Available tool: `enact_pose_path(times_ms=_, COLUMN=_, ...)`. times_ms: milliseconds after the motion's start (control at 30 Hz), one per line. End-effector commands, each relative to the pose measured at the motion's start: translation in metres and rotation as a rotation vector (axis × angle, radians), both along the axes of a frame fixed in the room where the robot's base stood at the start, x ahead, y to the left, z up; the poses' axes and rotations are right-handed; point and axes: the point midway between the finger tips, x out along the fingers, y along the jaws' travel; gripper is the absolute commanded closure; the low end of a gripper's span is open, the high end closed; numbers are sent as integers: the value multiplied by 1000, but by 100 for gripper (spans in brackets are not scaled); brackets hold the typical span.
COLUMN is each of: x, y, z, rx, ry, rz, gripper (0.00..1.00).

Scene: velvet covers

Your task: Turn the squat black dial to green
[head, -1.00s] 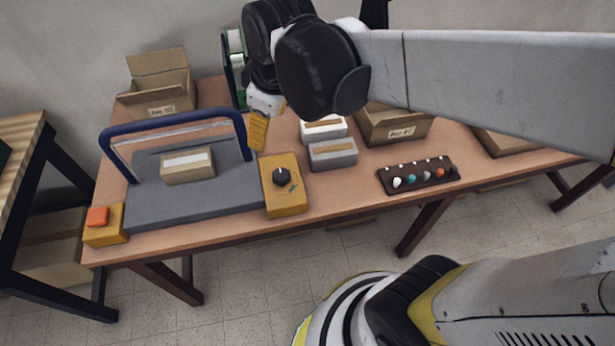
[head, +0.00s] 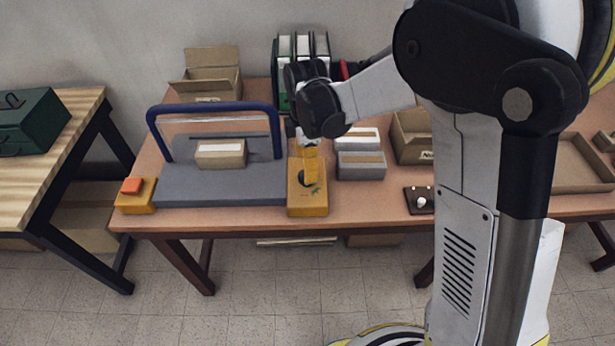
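The squat black dial (head: 303,180) sits on top of a yellow box (head: 308,208) at the right end of the grey machine bed. A small green mark (head: 315,191) shows on the box to the dial's lower right. My gripper (head: 310,172), with yellow fingers, points down right at the dial and hides part of it. I cannot tell whether the fingers touch the dial or are around it. The dial's pointer is too covered to read, and the finger opening is too small to judge.
A blue-handled sealer (head: 215,112) with a small carton (head: 221,153) stands left of the dial box. An orange button (head: 131,186) is at the far left. Grey-white boxes (head: 361,165) stand close on the right. My arm hides much of the right side.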

Motion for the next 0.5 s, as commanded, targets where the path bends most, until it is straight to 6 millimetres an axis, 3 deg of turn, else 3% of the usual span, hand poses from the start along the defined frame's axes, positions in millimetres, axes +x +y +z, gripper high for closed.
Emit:
enact_pose_path(times_ms=33, x=0, y=0, z=-14, rx=0, ry=0, rz=0, gripper=36)
enact_pose_path(times_ms=200, x=0, y=0, z=-37, rx=0, ry=-1, rz=-1, gripper=36)
enact_pose_path(times_ms=500, x=0, y=0, z=-45, rx=0, ry=-1, rz=-2, gripper=36)
